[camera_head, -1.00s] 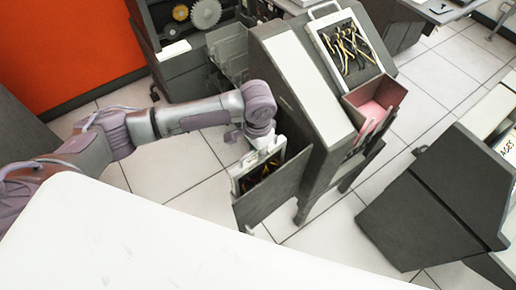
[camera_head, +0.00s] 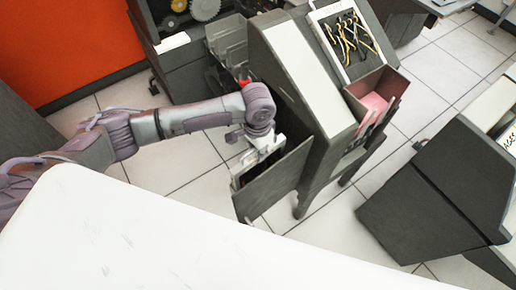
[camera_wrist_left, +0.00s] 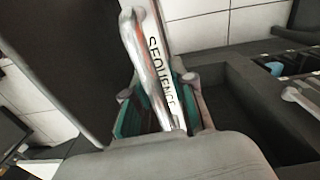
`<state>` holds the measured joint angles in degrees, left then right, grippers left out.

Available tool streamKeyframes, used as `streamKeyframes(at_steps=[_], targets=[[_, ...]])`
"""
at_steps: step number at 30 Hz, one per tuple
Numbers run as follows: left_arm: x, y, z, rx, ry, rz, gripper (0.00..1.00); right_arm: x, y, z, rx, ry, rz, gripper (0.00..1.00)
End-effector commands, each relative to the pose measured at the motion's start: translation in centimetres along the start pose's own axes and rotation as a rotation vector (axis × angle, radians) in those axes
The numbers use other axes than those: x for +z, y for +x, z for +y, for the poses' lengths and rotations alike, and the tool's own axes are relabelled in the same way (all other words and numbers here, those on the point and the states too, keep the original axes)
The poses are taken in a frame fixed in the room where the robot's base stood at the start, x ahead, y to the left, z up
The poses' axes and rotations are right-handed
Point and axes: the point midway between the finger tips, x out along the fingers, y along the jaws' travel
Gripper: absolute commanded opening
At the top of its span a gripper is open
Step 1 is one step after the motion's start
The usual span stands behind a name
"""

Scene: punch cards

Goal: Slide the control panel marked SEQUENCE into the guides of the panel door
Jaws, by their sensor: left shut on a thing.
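The SEQUENCE control panel is a thin panel with a white frame (camera_head: 238,171). Its white top edge with black lettering (camera_wrist_left: 160,75) shows in the left wrist view, beside a metal handle (camera_wrist_left: 147,68). My left gripper (camera_head: 262,151) is shut on the panel at its handle end; its teal-padded fingers (camera_wrist_left: 158,105) lie on either side. The panel stands close along the dark grey open panel door (camera_head: 275,184), which hides most of it. I cannot tell from these views how it sits in the guides. My right gripper is not in view.
The grey machine (camera_head: 305,80) stands right of the door, with another wired panel (camera_head: 347,40) and a pink card bin (camera_head: 375,100) on it. Clear racks (camera_head: 228,45) stand behind my arm. A white surface (camera_head: 150,235) fills the foreground.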

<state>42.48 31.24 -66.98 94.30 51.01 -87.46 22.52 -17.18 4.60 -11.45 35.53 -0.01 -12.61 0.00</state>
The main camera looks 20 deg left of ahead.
Motion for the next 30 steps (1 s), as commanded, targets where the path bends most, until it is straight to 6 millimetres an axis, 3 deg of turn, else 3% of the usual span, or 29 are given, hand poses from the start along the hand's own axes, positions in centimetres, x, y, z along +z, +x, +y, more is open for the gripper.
streamKeyframes(at_steps=[8, 30], targets=[[-0.2, -0.2, 0.0, 0.001, 0.001, 0.007, 0.0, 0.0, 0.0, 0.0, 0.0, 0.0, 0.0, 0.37], [-0.2, 2.3, 0.0, 0.001, 0.001, 0.007, 0.0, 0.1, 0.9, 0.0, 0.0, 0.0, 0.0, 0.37]])
